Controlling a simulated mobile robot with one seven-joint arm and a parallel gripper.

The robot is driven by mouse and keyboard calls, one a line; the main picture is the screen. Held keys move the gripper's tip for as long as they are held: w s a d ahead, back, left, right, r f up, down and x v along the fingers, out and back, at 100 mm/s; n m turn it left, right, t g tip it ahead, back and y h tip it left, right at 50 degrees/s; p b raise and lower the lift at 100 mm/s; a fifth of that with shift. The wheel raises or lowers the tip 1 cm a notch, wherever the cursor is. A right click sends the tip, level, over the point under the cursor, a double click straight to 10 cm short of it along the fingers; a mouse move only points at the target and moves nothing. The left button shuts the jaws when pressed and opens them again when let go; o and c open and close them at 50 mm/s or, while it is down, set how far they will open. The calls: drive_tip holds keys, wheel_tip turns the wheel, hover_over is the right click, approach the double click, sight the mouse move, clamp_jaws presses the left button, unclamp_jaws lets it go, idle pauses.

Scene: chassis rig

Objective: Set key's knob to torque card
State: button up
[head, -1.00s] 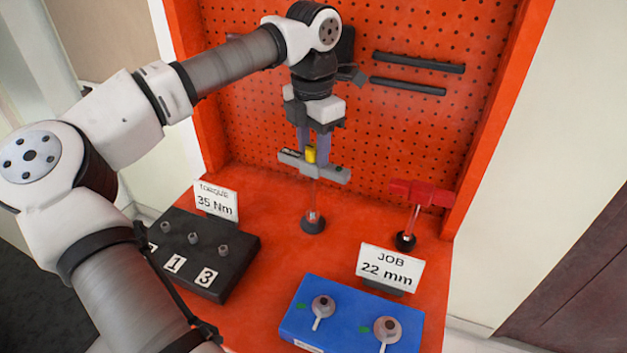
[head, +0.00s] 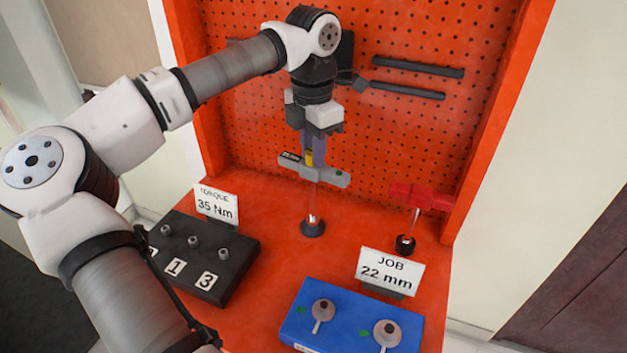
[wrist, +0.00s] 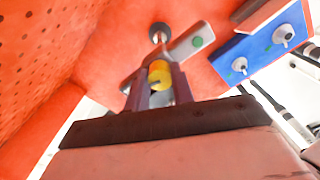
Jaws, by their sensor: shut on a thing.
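The torque key is a grey T-shaped tool with a grey crossbar (head: 328,176), a small dark display at its left end and a green dot at its right. It stands upright on a thin shaft in a dark round foot (head: 313,228). Its yellow knob (head: 309,157) sits on top of the crossbar. My gripper (head: 312,155) points down and is shut on the yellow knob, also seen between the fingers in the wrist view (wrist: 160,75). The torque card (head: 216,205) reads 35 Nm. The display's reading is too small to make out.
A red T-handled tool (head: 420,197) stands to the right. A black socket block (head: 207,250) with numbered labels is at left. A blue box (head: 352,322) with two round fittings is in front, beside a JOB 22 mm card (head: 390,271). An orange pegboard (head: 360,120) rises behind.

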drive_tip(key=shift+m+p, duration=0.6)
drive_tip(key=shift+m, duration=1)
drive_tip(key=o, duration=0.6)
drive_tip(key=shift+o, duration=0.2)
drive_tip(key=shift+r, duration=0.15)
drive_tip(key=shift+r+p, duration=2.15)
drive_tip(key=shift+r, duration=0.75)
drive_tip(key=shift+f, duration=0.1)
